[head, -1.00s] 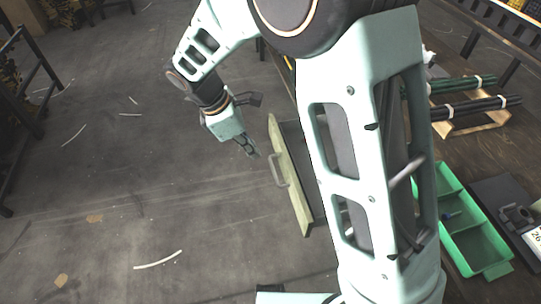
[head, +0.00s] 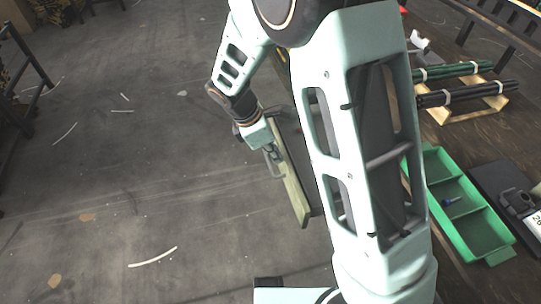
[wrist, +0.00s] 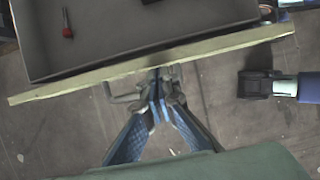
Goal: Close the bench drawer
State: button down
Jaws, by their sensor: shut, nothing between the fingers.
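The bench drawer (head: 293,180) stands pulled out from the bench, its pale green front facing left in the head view. In the wrist view the drawer front (wrist: 215,46) runs across the top, with the grey drawer inside (wrist: 110,38) beyond it. The drawer handle (wrist: 122,97) sticks out from the front on the near side. My gripper (wrist: 159,104) is shut and empty. Its fingertips are at the outer face of the front, just right of the handle; whether they touch it I cannot tell. In the head view my gripper (head: 272,152) is beside the front's upper part.
A small red-tipped object (wrist: 68,30) lies in the drawer. On the bench (head: 455,140) are a green divided tray (head: 486,236), a wooden rack (head: 462,112) with bundled rods, and a dark device (head: 518,203).

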jog(key=w+d+p, duration=0.3)
jog(key=d, duration=0.9)
jog(key=w+d+p, duration=0.3)
jog(key=w+d, duration=0.1)
jog(key=d, duration=0.9)
jog(key=shift+w+p, duration=0.15)
jog(key=shift+p, duration=0.25)
jog(key=s+a+r+p, duration=0.1)
jog(key=s+a+r, duration=0.1)
jog(key=a+r, duration=0.5)
notch_tip(320, 180, up, 2)
jog(key=shift+a+r+p, duration=0.15)
jog(key=shift+r+p, duration=0.05)
jog(key=shift+p, duration=0.2)
